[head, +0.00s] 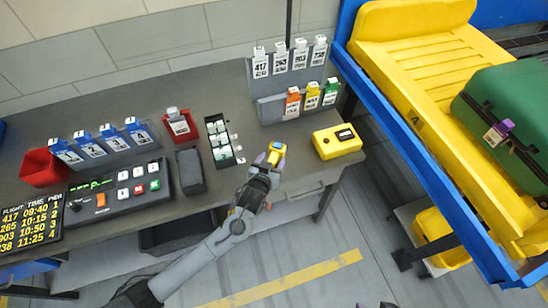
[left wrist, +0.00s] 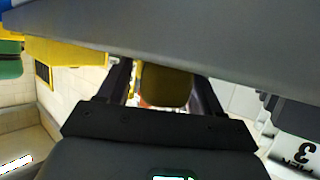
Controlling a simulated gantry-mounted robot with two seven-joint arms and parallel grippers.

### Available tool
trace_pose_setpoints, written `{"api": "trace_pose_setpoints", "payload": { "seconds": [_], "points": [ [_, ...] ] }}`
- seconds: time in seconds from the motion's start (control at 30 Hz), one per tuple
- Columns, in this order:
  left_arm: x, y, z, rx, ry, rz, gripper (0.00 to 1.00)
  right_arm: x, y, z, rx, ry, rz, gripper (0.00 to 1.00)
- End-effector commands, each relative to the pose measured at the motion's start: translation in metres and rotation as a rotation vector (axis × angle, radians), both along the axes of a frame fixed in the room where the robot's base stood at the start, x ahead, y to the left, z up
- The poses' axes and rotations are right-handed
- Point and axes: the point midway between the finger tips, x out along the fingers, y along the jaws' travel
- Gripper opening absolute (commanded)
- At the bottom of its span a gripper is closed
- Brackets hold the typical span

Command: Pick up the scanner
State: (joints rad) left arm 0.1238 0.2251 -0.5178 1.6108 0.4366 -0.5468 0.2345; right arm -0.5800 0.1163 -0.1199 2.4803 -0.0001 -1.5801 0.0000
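The scanner (head: 275,153) is a small yellow handheld device with a greyish face, near the table's front edge. My left gripper (head: 268,164) is at its near end. In the left wrist view the scanner's yellow body (left wrist: 165,85) is between the two spread fingers of my left gripper (left wrist: 163,80). Narrow gaps show beside it near the finger bases; contact at the tips is hard to make out. The fingers hide part of the scanner. My right gripper is not in view.
Tag racks (head: 288,79) stand behind. A blue-edged conveyor (head: 405,140) with a yellow tray (head: 425,62) and green suitcase (head: 510,120) is at right.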

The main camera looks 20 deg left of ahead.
Motion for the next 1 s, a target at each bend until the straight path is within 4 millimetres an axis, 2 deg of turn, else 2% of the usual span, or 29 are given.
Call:
{"api": "trace_pose_setpoints", "payload": {
  "seconds": [0.03, 0.07, 0.4, 0.77, 1.0],
  "points": [
    [0.0, 0.0, 0.0, 0.0, 0.0, 0.0, 0.58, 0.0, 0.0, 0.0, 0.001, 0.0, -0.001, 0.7],
    [0.0, 0.0, 0.0, 0.0, 0.0, 0.0, 0.54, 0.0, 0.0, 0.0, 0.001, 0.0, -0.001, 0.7],
    [0.0, 0.0, 0.0, 0.0, 0.0, 0.0, 0.02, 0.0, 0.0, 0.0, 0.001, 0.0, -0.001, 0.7],
    [0.0, 0.0, 0.005, -0.001, -0.003, 0.0, 0.01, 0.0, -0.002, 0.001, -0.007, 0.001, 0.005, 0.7],
    [0.0, 0.0, 0.027, -0.002, -0.005, 0.001, 0.01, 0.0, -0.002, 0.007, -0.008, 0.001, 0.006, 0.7]
  ]
}}
